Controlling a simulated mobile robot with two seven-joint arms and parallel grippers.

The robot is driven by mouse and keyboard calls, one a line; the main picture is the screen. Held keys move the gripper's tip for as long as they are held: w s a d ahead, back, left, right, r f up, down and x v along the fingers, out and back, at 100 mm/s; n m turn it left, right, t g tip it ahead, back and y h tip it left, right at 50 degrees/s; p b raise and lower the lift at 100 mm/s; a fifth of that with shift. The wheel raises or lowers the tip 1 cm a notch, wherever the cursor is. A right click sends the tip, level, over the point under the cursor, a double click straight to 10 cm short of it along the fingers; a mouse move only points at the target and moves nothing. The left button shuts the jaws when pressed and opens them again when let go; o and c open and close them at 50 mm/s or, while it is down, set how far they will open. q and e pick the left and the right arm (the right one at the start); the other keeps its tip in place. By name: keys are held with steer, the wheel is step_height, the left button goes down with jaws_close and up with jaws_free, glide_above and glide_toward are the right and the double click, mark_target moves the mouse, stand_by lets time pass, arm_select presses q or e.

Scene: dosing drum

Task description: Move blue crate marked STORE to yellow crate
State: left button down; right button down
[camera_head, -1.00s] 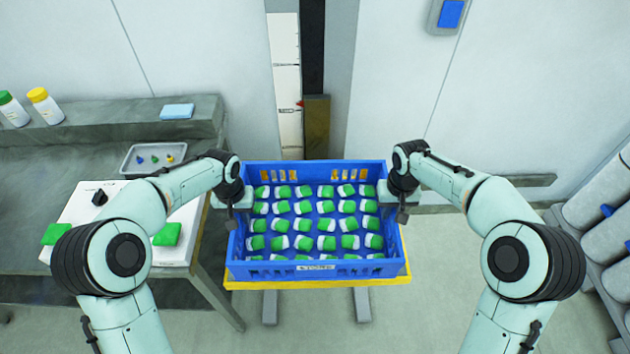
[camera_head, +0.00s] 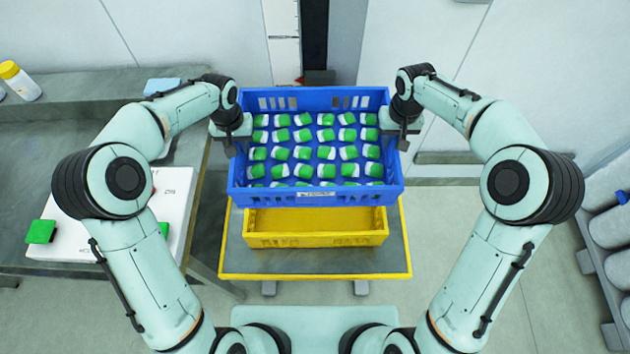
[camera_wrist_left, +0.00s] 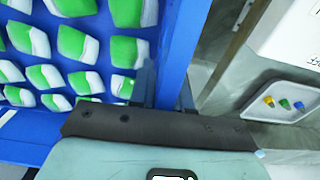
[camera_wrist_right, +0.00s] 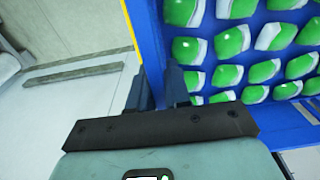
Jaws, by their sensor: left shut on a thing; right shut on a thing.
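The blue crate (camera_head: 316,199) holds rows of green-and-white packets and has a pale label on its near wall, too small to read here. My left gripper (camera_head: 233,142) is shut on its left side wall, also seen in the left wrist view (camera_wrist_left: 168,90). My right gripper (camera_head: 401,138) is shut on its right side wall, also seen in the right wrist view (camera_wrist_right: 160,85). The blue crate is held up, roughly level, above and behind the yellow crate (camera_head: 315,240). The yellow crate's near part looks empty; its far part is hidden by the blue crate.
The yellow crate stands on a yellow-edged grey table (camera_head: 330,264). At left is a grey bench (camera_head: 80,120) with a white scale (camera_head: 170,200), a green piece (camera_head: 40,231) and a yellow-capped bottle (camera_head: 20,82).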

mark_target(240, 160)
arm_select(q)
steer(key=shift+s+d+r, duration=0.1)
steer(key=shift+s+r, duration=0.2)
arm_select(e)
steer(key=shift+s+a+r, duration=0.1)
steer(key=shift+s+r, duration=0.2)
arm_select(q)
steer(key=shift+w, duration=0.1)
